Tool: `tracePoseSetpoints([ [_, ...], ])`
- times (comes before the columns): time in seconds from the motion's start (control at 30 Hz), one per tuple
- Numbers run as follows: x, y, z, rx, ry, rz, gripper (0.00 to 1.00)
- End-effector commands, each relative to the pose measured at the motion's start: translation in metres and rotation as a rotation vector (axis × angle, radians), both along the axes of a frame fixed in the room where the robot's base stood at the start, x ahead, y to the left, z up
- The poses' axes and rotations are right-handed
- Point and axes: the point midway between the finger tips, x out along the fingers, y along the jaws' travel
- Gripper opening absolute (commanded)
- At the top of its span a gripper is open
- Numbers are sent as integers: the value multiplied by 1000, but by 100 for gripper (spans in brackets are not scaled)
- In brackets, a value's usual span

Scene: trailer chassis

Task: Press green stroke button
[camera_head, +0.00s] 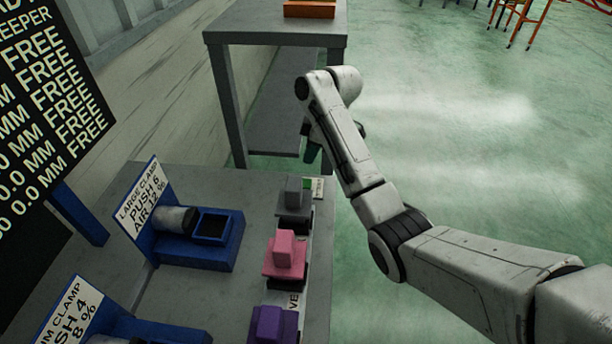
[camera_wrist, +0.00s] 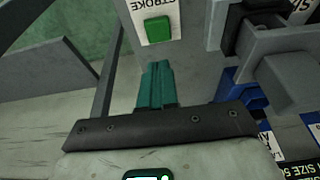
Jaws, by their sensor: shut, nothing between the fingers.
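The green stroke button (camera_wrist: 157,29) is a small green block on a white plate lettered STROKE (camera_wrist: 149,10), at the top middle of the wrist view. My gripper (camera_wrist: 157,66) has its teal fingers shut together and empty. Its tips point toward the button, with a visible gap between them in the picture. In the head view the plate (camera_head: 318,187) shows as a small white and green patch at the bench's right edge, partly hidden. My gripper (camera_head: 312,150) is just above that patch in the picture, mostly hidden behind my arm; depth is hard to tell.
Grey (camera_head: 293,198), pink (camera_head: 285,255) and purple (camera_head: 272,325) blocks line the bench's right edge. A blue large clamp holder (camera_head: 215,245) stands to their left. A grey table (camera_head: 275,40) stands behind. The green floor at right is open.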

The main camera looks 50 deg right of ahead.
Motion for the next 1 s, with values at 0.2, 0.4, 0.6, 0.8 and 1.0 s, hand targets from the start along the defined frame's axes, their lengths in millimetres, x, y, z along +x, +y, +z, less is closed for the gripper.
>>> tracePoseSetpoints([
  [0.2,9,8,-40,0,4,1,0],
  [0.4,9,7,-67,0,2,-1,0],
  [0.6,9,7,-78,-1,1,1,0],
  [0.8,9,7,-80,-2,0,1,0],
  [1.0,9,8,-86,-1,1,0,0],
])
